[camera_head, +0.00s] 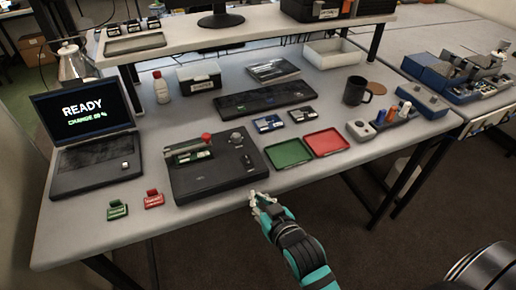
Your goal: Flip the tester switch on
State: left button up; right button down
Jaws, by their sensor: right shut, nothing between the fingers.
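The black tester box (215,184) sits near the front edge of the table, right of the laptop. A lever with a red knob (206,138) stands over a green board in its left part. A small dark knob (236,139) is at its back right. I cannot make out which small part is the switch, or its position. My right gripper (257,197) is shut and empty at the front table edge, just in front of the tester's right front corner and apart from its controls. My left gripper is not in view.
A laptop (85,122) reading READY stands at left, with green (118,209) and red (153,199) pieces before it. A green tray (289,152) and a red tray (325,142) lie right of the tester. A keyboard (265,98) is behind; bare tabletop lies along the front.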

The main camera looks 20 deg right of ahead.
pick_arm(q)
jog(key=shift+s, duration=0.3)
pick_arm(e)
notch_tip(320, 180, up, 11)
jog(key=w+d+t+h, duration=0.1)
jog(key=t, duration=0.2)
jog(key=shift+d+m, duration=0.15)
jog(key=shift+m, duration=0.25)
jog(key=p, duration=0.2)
send_over(248, 161)
jog(key=shift+s+f, duration=0.35)
jog(key=shift+s, duration=0.05)
jog(key=f, duration=0.3)
jog(key=shift+w+f+p, duration=0.2)
jog(key=shift+w+p, duration=0.15)
jog(key=shift+p, duration=0.05)
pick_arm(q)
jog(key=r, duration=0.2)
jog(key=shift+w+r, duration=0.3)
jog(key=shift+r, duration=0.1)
pick_arm(e)
jog(key=shift+f, duration=0.45)
